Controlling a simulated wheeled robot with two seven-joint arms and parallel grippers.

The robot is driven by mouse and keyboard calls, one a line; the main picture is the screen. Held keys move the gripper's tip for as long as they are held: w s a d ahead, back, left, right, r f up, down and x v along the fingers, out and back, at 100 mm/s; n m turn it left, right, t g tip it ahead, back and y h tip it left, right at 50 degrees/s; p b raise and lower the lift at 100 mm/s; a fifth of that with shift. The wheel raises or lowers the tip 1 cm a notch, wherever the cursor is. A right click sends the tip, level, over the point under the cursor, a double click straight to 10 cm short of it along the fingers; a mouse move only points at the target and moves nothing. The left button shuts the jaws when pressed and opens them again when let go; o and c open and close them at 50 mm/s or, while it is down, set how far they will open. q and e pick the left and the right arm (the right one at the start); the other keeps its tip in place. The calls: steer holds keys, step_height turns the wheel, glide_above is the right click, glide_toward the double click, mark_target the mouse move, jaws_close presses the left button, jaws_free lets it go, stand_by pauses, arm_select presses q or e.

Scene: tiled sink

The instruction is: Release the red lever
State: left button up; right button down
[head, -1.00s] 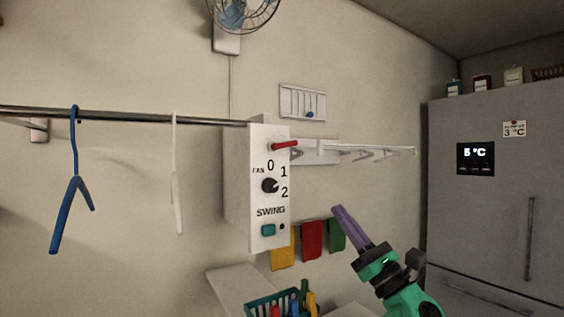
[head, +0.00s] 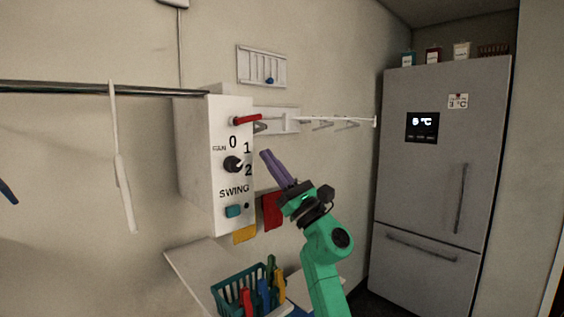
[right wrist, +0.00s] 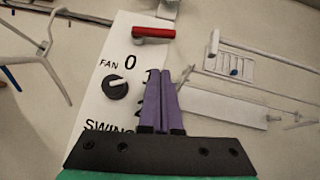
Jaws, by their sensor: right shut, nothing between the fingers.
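The red lever (head: 246,120) sticks out to the right from the upper part of the white control box (head: 226,190). In the right wrist view the lever (right wrist: 153,33) lies across the top of the box, beyond my fingertips. My right gripper (head: 266,154) is shut and empty, its purple fingers pointing up and left. In the head view its tips are below and right of the lever, apart from it. In the right wrist view the gripper (right wrist: 162,72) covers part of the box's numbers. My left gripper is not in view.
The box has a black fan knob (head: 233,164) and a teal swing button (head: 233,211). A metal rail (head: 60,88) with a white hanger (head: 122,170) runs left. A white rack (head: 335,121) juts out behind. A green basket (head: 228,292) sits below.

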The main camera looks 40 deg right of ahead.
mark_target(246, 119)
steer(key=r+p, duration=0.1)
steer(key=r, duration=0.1)
steer(key=w+r+p, duration=0.1)
steer(key=w+a+r+p, duration=0.1)
steer(key=r+p, duration=0.1)
steer(key=shift+r, duration=0.3)
steer(key=shift+d+r+n+y+b, duration=0.1)
steer(key=shift+n+y+b, duration=0.4)
steer(key=shift+n+y, duration=0.3)
